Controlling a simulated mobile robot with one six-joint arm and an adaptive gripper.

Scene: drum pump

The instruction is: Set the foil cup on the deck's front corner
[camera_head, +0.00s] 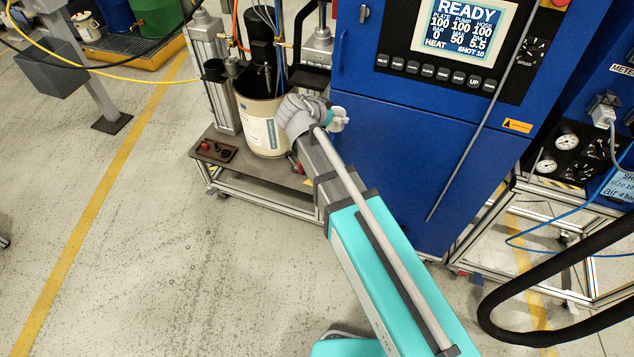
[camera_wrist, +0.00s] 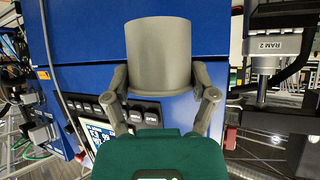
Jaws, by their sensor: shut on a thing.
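The foil cup (camera_wrist: 159,52) is a plain grey, slightly tapered cylinder in the wrist view. My gripper (camera_wrist: 160,88) is shut on it, with one finger on each side. In the head view my gripper (camera_head: 336,117) is in front of the blue cabinet, to the right of the cream drum. The deck (camera_head: 236,172) is the grey top of a low wheeled frame at the cabinet's left. My gripper is apart from the deck, and my wrist hides part of its right side.
The cream drum (camera_head: 262,127) stands on the deck under the pump, between upright cylinders. A dark tray (camera_head: 214,150) with small red and black parts lies at the deck's left front. The blue cabinet (camera_head: 410,150) borders the right. The floor in front is clear.

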